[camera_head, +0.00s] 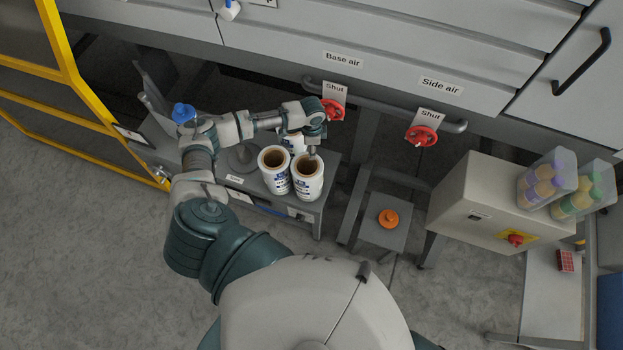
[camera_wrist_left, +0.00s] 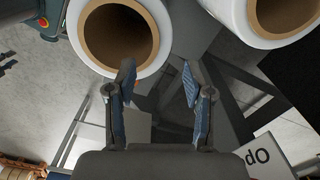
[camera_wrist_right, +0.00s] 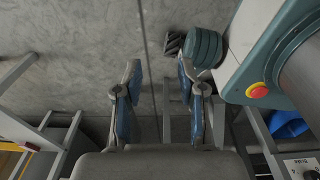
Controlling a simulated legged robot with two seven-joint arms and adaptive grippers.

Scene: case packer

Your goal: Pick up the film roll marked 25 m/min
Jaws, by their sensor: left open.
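Two white film rolls with brown cores stand upright side by side on a grey stand, one at left (camera_head: 273,181) and one at right (camera_head: 307,188). A third white roll (camera_head: 297,141) stands behind them, partly hidden by my left gripper. Blue print shows on the rolls, but the speed marks are too small to read. My left gripper (camera_wrist_left: 158,74) is open and empty above the rolls. In the left wrist view one roll (camera_wrist_left: 149,62) is at upper left, close to a finger, and another (camera_wrist_left: 237,13) is at upper right. My right gripper (camera_wrist_right: 159,70) is open and empty, outside the head view.
Red valve knobs (camera_head: 421,136) with "Shut" tags and a grey rail are behind and right of the rolls. A small stand with an orange knob (camera_head: 388,218) is to the right, beside a grey box (camera_head: 470,205). A yellow frame (camera_head: 67,75) stands at left.

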